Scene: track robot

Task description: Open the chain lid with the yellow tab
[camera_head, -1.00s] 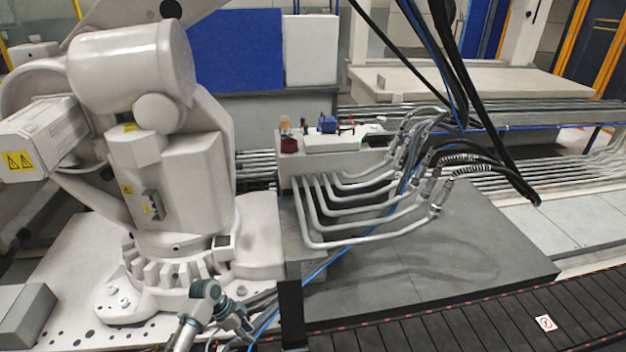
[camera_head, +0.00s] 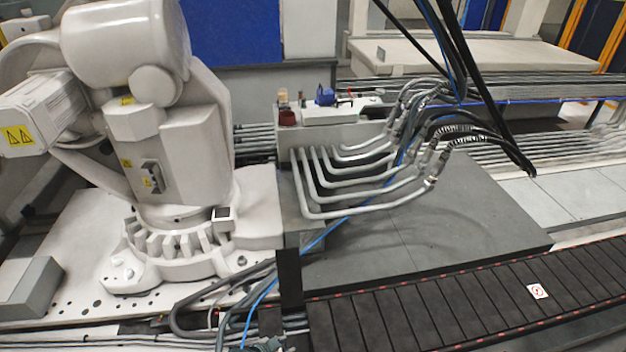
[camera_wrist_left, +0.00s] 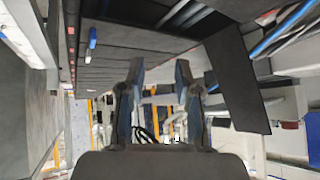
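The dark segmented chain cover (camera_head: 430,308) runs across the lower right of the head view, with red marks along its edges. One segment carries a white label with a red sign (camera_head: 538,291). I cannot make out a yellow tab on it. In the left wrist view, dark panels that look like the chain cover (camera_wrist_left: 135,45) fill the upper left. My left gripper (camera_wrist_left: 160,75) has its two fingers apart with nothing between them, and it is apart from the panels. In the head view only a small teal-grey part of what may be my left arm shows at the bottom edge. My right gripper is not in view.
A large white industrial arm (camera_head: 150,130) stands on a plate at left. Bent grey pipes and hoses (camera_head: 350,200) come off a white block (camera_head: 345,130) above a grey slab (camera_head: 430,240). Loose cables (camera_head: 225,290) lie left of the chain. A black panel (camera_wrist_left: 238,75) stands right of my left gripper.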

